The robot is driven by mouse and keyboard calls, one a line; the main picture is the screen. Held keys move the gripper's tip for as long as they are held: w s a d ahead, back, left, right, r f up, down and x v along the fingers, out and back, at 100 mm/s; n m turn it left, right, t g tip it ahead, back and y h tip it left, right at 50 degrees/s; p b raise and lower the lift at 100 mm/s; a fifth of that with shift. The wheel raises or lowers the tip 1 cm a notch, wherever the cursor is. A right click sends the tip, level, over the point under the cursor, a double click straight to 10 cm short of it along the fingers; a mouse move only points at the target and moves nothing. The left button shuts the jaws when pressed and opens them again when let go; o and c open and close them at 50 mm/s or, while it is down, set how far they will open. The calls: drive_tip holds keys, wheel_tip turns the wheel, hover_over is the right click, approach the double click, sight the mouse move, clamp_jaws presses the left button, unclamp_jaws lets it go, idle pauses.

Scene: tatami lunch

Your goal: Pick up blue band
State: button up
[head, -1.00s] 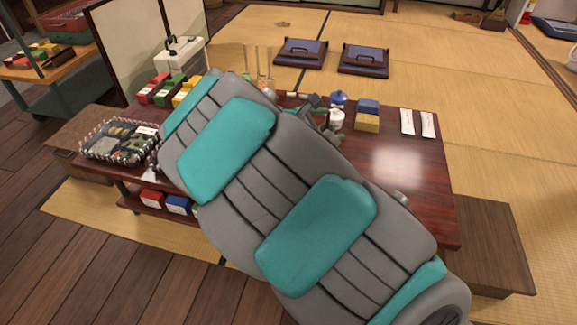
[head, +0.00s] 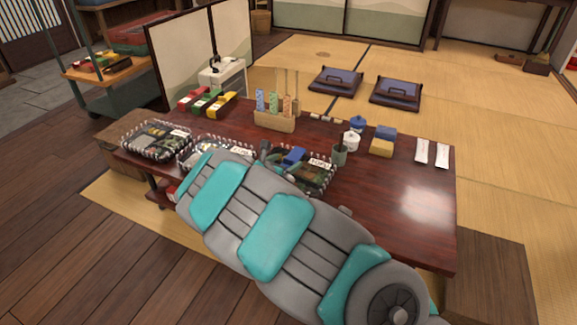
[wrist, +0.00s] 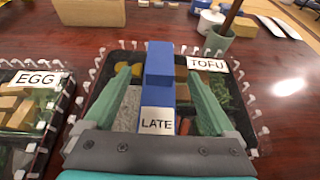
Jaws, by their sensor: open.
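The blue band (wrist: 160,65) stands out across the top of a black bento box labelled TOFU (wrist: 207,64) in the wrist view. A white LATE tag (wrist: 157,121) sits at its near end. My gripper (wrist: 160,82) is open, with one green finger on each side of the band and visible gaps between. Whether the fingers touch the box's food cannot be told. In the head view the blue band (head: 293,156) shows on the right-hand bento, and my arm hides most of the gripper.
The EGG bento (wrist: 32,81) lies close on the left. A wooden holder (head: 274,121), a grey-green cup (head: 339,154), a white pot (head: 352,139) and blue and yellow blocks (head: 382,146) stand beyond. The table's right side (head: 400,205) is mostly clear.

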drive_tip(key=shift+x, duration=1.2)
drive_tip(key=c, duration=1.4)
drive_tip(key=shift+r, duration=0.1)
